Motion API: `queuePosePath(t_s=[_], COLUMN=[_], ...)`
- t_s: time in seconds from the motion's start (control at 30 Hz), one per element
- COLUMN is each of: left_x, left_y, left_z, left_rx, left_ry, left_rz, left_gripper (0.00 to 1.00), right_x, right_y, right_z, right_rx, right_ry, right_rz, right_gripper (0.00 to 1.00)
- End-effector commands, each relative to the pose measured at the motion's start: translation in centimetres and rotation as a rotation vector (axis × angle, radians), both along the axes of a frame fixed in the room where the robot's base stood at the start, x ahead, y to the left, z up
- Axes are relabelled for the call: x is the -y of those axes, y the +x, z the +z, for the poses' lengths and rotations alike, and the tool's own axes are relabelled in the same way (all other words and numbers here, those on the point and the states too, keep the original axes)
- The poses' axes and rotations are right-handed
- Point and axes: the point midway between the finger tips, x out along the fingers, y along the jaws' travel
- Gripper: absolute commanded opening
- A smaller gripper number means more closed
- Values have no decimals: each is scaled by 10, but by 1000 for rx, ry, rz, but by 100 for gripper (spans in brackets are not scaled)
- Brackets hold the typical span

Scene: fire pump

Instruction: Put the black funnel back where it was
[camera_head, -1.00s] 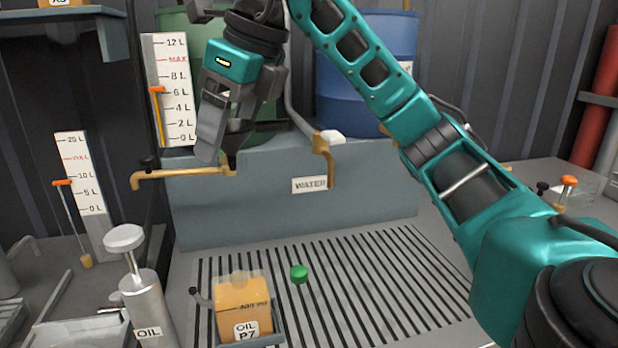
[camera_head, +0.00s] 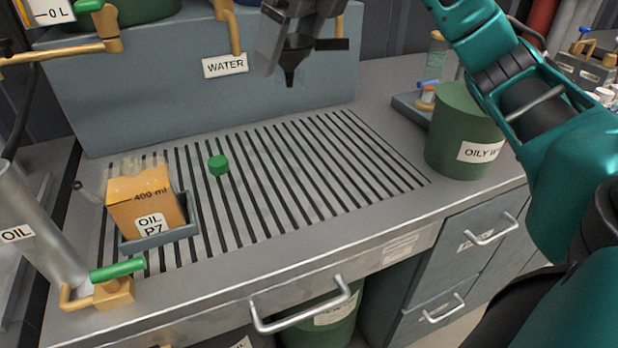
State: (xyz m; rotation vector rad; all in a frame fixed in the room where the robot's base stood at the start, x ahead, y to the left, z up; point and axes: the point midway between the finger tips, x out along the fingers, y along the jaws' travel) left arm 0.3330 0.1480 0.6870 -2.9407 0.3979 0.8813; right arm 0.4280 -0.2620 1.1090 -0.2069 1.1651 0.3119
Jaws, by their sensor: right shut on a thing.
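My right gripper (camera_head: 285,45) is at the top centre, in front of the blue-grey WATER block (camera_head: 190,90). It is shut on the black funnel (camera_head: 289,73). The funnel's narrow spout points down, above the far part of the slotted drain grate (camera_head: 300,165) and clear of it. The gripper hides part of the funnel. My left gripper is not in view.
An orange OIL P7 container (camera_head: 145,200) sits in a grey holder on the left of the grate. A small green cap (camera_head: 218,165) is near it. A green OILY W... bin (camera_head: 460,130) stands right of the grate, with a small tray (camera_head: 408,108) behind. The grate's right part is clear.

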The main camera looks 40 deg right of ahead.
Motion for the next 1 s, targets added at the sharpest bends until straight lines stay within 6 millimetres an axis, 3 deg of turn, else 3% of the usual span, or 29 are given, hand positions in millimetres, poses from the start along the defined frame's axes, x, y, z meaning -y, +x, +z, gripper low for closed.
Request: queuePosePath(t_s=[0.03, 0.43, 0.57, 0.77, 1.0], left_x=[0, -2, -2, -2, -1], left_y=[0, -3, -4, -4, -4], left_z=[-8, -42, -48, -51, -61], left_rx=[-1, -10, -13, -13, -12], left_ry=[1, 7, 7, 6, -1], left_rz=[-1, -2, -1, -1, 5], left_gripper=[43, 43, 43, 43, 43], right_x=[0, 1, 0, 0, 0], right_y=[0, -1, -1, 0, -1], right_z=[-16, -120, -140, -152, -187], right_rx=[-5, -4, -3, -2, -4], right_ry=[-2, -3, -1, -1, -1], right_rz=[0, 0, 1, 1, 0], right_gripper=[37, 37, 37, 37, 37])
